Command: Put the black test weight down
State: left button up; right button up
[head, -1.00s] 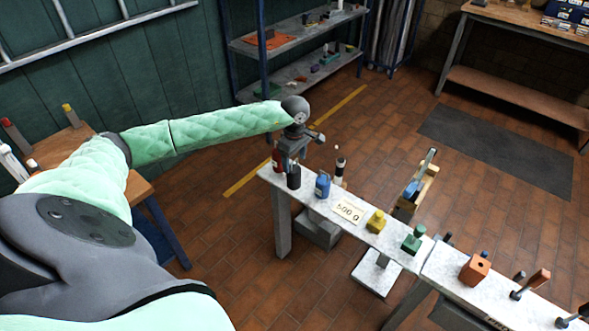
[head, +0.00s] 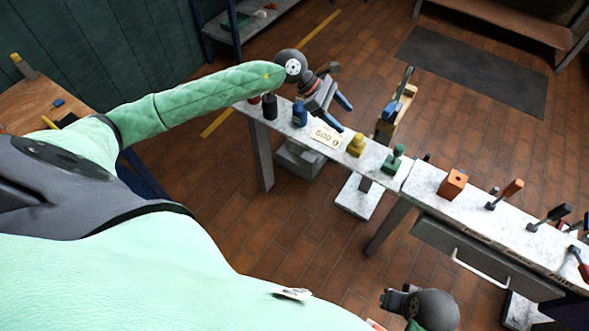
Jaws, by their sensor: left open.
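The black test weight (head: 270,107) stands upright near the far left end of the narrow light bench (head: 378,176), between a red weight (head: 254,100) and a blue weight (head: 299,114). My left gripper (head: 340,113) is open and empty, its two blue-grey fingers pointing down and right. In the picture it is to the right of the black weight, apart from it and over the area by the 500 g card (head: 326,136). My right gripper (head: 393,299) shows only in part at the bottom; its fingers cannot be made out.
A yellow weight (head: 356,146) and a green weight (head: 393,161) stand farther right on the bench. An orange block (head: 453,184) and several handled tools occupy the adjoining bench. A wooden piece with a blue part (head: 391,109) stands behind the bench. A dark mat (head: 474,70) lies on the floor.

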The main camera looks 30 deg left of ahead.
pick_arm(q)
jog(key=s+d+r+n+t+h, duration=0.3)
jog(key=d+r+n+t+h, duration=0.5)
jog(key=d+n, duration=0.45)
jog(key=s+a+f+n+t+y, duration=0.1)
jog(key=s+a+f+n+y, duration=0.35)
jog(key=n, duration=0.55)
jog(key=s+a+f+n+t+y, duration=0.1)
jog(key=s+a+f+n+y, duration=0.15)
jog(key=f+n+y, duration=0.5)
jog(key=s+a+f+n+t+y, duration=0.15)
jog(key=a+f+n+y, duration=0.35)
jog(key=n, duration=0.9)
jog(key=s+d+f+n+g, duration=0.2)
jog(key=s+g, duration=0.3)
jog(key=s, duration=0.6)
jog(key=s+d+f+n+g, duration=0.2)
jog(key=s+f+n+g, duration=0.2)
jog(key=s, duration=0.8)
jog(key=shift+d+f+g+h, duration=0.2)
jog(key=shift+f+g+h, duration=0.25)
jog(key=shift+g, duration=0.4)
jog(key=shift+s, duration=0.1)
